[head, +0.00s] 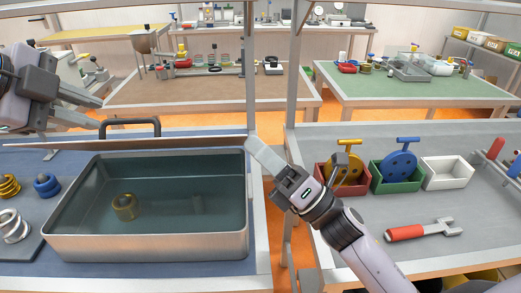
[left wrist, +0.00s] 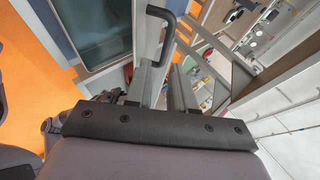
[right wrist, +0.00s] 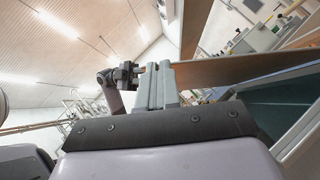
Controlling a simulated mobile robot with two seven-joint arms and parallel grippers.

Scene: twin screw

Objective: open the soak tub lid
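The soak tub (head: 150,246) is a grey metal basin with teal liquid and a brass ring-like part (head: 124,207) in it. Its top is uncovered in the head view. The lid (head: 190,141) shows nearly edge-on as a thin brown panel along the tub's far side, with a dark handle (head: 130,122) above it. The panel also shows in the right wrist view (right wrist: 250,68). My left gripper (head: 98,100) is open and empty, near the handle's left end. My right gripper (head: 252,147) is shut and empty, its tips at the lid's right end; I cannot tell whether they touch.
Coils and a blue ring (head: 46,185) lie left of the tub. A post (head: 250,75) rises behind my right gripper. On the right bench stand a red bin (head: 330,180), a green bin (head: 395,184) and a white bin (head: 447,172). A red-handled tool (head: 405,233) lies in front.

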